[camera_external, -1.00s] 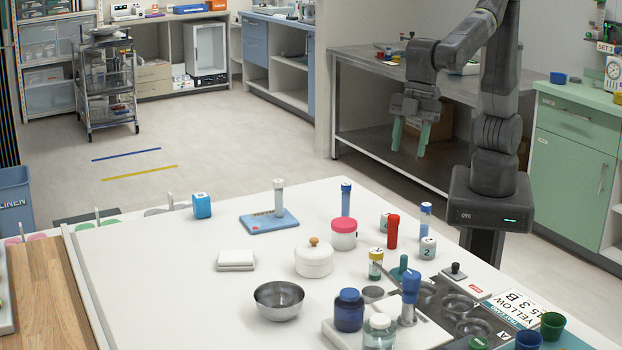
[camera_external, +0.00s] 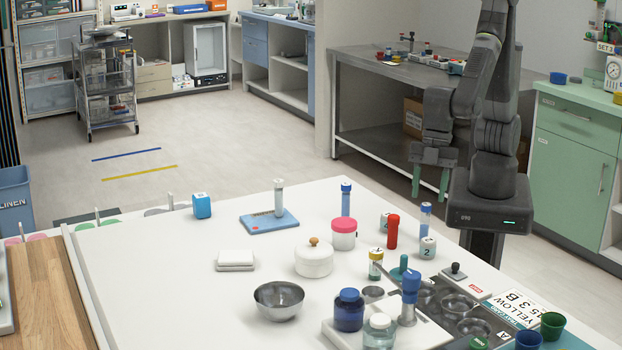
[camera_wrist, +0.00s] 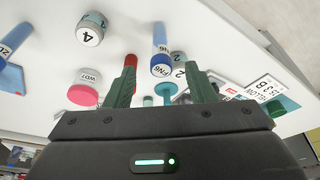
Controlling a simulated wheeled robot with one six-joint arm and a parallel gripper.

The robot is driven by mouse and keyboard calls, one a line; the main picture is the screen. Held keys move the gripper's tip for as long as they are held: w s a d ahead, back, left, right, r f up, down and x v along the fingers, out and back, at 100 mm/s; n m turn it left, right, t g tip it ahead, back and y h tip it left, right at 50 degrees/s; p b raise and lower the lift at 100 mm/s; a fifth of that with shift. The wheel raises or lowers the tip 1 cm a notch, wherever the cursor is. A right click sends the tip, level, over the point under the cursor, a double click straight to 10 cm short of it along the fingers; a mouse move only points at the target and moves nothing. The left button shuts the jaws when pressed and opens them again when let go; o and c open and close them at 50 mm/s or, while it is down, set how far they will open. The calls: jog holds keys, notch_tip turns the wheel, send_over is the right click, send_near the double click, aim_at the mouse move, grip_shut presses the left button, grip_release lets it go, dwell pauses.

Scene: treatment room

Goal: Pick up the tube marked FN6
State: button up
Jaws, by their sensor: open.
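The tube marked FN6 (camera_wrist: 161,43) has a blue cap with a white label and a pale blue body. In the wrist view its cap shows between my finger tips, with the tube beyond them. In the external view it appears to be the upright blue-capped tube (camera_external: 426,217) at the right side of the white table. My gripper (camera_external: 430,186) has two green fingers, apart and empty, pointing down past the table's far edge. It also shows in the wrist view (camera_wrist: 160,80).
A pink-lidded jar (camera_external: 343,234) and another blue-capped tube (camera_external: 346,199) are further left. A dark tray (camera_external: 440,290) lies in front. The table's left middle is mostly clear.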

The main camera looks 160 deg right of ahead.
aim_at(424, 221)
jog(key=shift+x, duration=4.15)
jog(key=c, duration=1.1)
